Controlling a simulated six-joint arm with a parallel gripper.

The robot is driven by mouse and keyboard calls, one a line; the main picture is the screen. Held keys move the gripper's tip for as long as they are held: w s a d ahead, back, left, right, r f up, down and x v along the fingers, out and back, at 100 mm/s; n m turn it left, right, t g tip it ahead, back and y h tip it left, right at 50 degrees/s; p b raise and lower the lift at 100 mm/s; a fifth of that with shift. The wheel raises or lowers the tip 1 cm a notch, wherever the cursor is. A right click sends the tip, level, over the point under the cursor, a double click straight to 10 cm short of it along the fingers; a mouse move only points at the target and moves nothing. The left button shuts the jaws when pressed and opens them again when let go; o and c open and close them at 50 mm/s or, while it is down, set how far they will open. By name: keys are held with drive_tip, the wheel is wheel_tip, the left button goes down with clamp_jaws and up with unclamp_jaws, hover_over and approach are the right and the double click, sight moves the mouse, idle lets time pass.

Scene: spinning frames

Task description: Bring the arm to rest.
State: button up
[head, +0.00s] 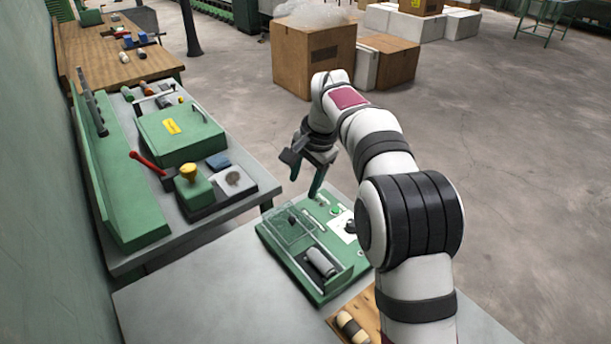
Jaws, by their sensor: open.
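My white arm with black bands comes up from the lower right of the head view and bends forward over the table. My gripper (306,182) hangs at its end, its two dark green fingers apart with nothing visible between them. It is above the far edge of a green machine panel (325,290). The height of the fingertips over the panel is hard to tell. The panel carries a clear cover, a grey cylinder (321,262) and a green button (336,210). My arm hides part of its right side.
A grey table (200,300) has free room left of the panel. A wooden tray (340,325) with a bobbin lies at the front, partly behind my arm. A green machine with a red lever (147,163) and yellow knob (189,172) stands left. Cardboard boxes (305,60) stand behind.

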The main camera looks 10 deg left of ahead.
drive_tip(key=shift+v, duration=0.8)
drive_tip(key=shift+s+d, duration=0.1)
drive_tip(key=s+d+r, duration=0.4)
drive_tip(key=s+d, duration=0.4)
drive_tip(key=s, duration=0.6)
drive_tip(key=s+d+f, duration=0.2)
drive_tip(key=s, duration=0.6)
drive_tip(key=s+d+f+n+g, duration=0.1)
drive_tip(key=s+f, duration=0.1)
drive_tip(key=s, duration=0.5)
drive_tip(key=s+d+f+g, duration=0.1)
drive_tip(key=s+d+f, duration=0.1)
drive_tip(key=s, duration=0.6)
drive_tip(key=shift+s+d+f+n+h, duration=0.3)
drive_tip(key=shift+s+d+f, duration=0.05)
drive_tip(key=shift+f, duration=0.05)
